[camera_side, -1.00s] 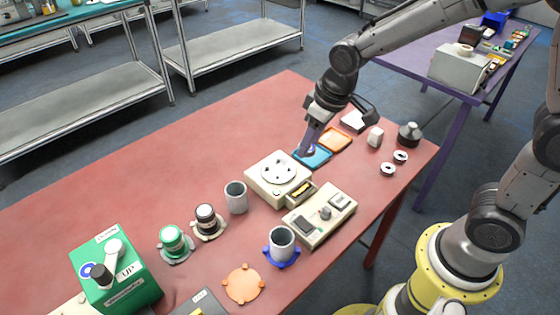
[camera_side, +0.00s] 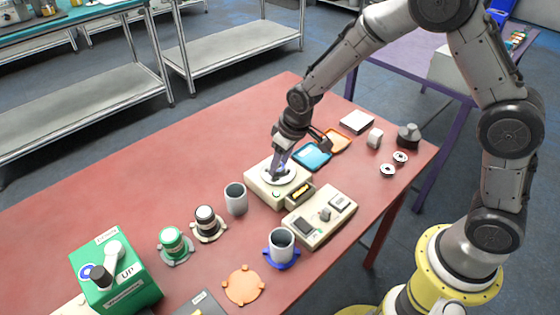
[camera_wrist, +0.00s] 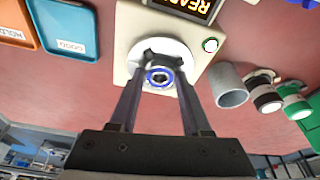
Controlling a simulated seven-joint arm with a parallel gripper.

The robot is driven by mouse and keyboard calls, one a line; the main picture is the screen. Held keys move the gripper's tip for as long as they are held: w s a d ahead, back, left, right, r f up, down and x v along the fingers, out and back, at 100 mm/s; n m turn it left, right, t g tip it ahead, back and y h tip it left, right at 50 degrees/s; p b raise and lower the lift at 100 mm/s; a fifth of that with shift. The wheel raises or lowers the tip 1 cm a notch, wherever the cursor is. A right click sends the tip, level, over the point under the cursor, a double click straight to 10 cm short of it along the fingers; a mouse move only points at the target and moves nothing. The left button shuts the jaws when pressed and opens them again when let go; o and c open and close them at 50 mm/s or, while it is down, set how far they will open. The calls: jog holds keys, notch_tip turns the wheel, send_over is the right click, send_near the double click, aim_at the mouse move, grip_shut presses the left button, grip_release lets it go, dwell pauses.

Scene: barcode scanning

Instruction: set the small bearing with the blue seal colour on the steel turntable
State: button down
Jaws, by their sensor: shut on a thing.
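The small bearing with the blue seal (camera_wrist: 159,77) is between the fingertips of my gripper (camera_wrist: 162,65) in the wrist view. The gripper is shut on it. The steel turntable (camera_wrist: 133,60) is a pale round disc on a cream housing, right behind the bearing in that view. In the side view my gripper (camera_side: 279,172) points down over the turntable (camera_side: 290,181), and its fingers hide the bearing. I cannot tell whether the bearing touches the disc.
A blue tray (camera_side: 313,157) labelled GOOD and an orange HOLD tray (camera_side: 338,141) lie beyond the turntable. Two loose bearings (camera_side: 400,157) lie at the right. A grey cup (camera_side: 236,198), a control box (camera_side: 320,217) and a display (camera_wrist: 190,6) stand close by.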

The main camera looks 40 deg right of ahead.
jog(key=shift+c, duration=1.8)
grip_release()
jog(key=shift+f, duration=0.1)
jog(key=v, duration=1.2)
jog(key=shift+r, duration=0.3)
jog(key=s+d+r+m+t, duration=0.1)
jog(key=s+d+r, duration=0.4)
jog(key=s+r, duration=0.5)
jog(key=s+d+f+m+t, duration=0.1)
jog(key=s+d+f, duration=0.1)
jog(key=s, duration=1.2)
jog(key=shift+s+h, duration=0.3)
jog(key=shift+d, duration=0.15)
